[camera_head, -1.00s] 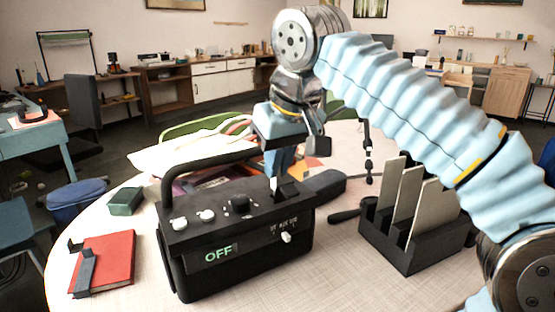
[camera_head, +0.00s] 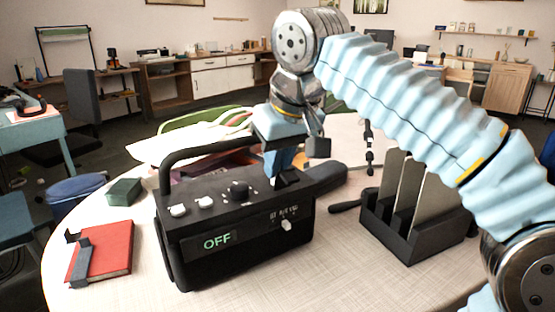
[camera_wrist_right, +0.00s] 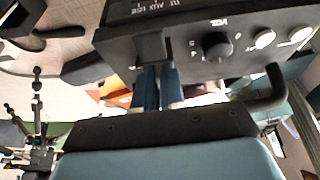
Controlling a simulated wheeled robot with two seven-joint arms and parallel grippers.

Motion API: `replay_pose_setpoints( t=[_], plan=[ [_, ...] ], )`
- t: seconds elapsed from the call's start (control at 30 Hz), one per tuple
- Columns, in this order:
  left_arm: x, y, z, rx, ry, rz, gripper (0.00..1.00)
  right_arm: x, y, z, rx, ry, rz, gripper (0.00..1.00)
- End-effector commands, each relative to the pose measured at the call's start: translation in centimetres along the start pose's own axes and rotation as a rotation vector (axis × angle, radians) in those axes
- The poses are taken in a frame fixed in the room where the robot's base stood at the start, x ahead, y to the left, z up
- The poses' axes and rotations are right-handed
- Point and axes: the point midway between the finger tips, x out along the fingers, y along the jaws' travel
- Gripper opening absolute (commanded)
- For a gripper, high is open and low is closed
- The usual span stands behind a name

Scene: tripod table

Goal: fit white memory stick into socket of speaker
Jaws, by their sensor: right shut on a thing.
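The black speaker (camera_head: 237,220) stands on the round table, its display reading OFF. Its top with knobs also shows in the right wrist view (camera_wrist_right: 195,40). A raised dark block (camera_head: 288,180), seemingly the socket, is at the right end of its top; it also shows in the wrist view (camera_wrist_right: 152,46). My right gripper (camera_head: 279,172) points down at this block, its blue fingers (camera_wrist_right: 158,86) close together and against or just at it. The white memory stick cannot be made out now; the fingers and block seem to hide it. My left gripper is out of view.
The speaker's handle (camera_head: 215,152) arches beside my right gripper. A dark rack (camera_head: 408,238) with upright plates stands to the right. A red book (camera_head: 103,252) and a green box (camera_head: 124,192) lie left. The table's front (camera_head: 330,285) is clear.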

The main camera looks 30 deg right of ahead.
Motion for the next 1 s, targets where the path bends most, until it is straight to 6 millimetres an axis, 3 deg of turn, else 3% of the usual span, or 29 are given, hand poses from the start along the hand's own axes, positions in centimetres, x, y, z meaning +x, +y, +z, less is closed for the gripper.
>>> replay_pose_setpoints(
  t=[0.07, 0.1, 0.3, 0.67, 1.0],
  plan=[
    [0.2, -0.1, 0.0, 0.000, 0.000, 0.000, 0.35, 0.3, 0.0, 0.1, 0.000, 0.000, 0.000, 0.00],
    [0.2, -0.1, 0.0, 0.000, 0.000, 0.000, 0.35, 0.2, 0.0, 0.1, 0.000, 0.000, 0.000, 0.12],
    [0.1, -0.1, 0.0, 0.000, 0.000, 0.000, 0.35, 0.2, 0.0, 0.1, 0.000, 0.000, 0.000, 0.39],
    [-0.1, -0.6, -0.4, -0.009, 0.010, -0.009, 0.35, 0.2, 0.0, 0.1, 0.000, 0.000, 0.000, 0.39],
    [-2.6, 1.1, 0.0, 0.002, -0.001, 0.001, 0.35, -8.1, 0.0, -0.2, 0.000, 0.002, -0.001, 0.39]
  ],
)
